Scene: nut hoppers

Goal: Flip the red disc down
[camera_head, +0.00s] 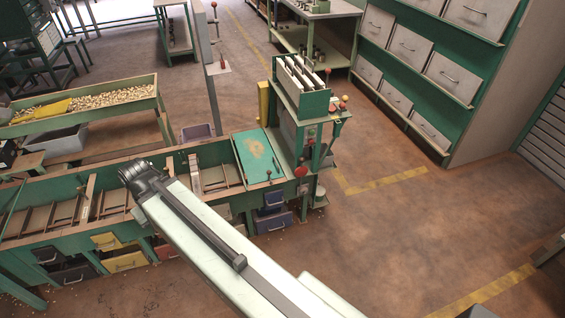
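A small red disc (301,171) shows on the near side of the green machine stand, just right of the teal panel. It is small, and I cannot tell whether it is tilted up or flat. My arm reaches from the lower right toward the left. Its dark end, where my gripper (135,172) is, lies over the hopper bench, well left of the disc. The fingers are too dark and small to tell if they are open or shut. My gripper is apart from the disc.
The long green hopper bench (20,188) has divided bins and coloured drawers. A teal panel (257,157) lies beside the stand. Red-knobbed levers (340,106) stand on its right. A nut-filled trough (115,95) is behind. Floor to the right is clear, before a drawer cabinet (500,90).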

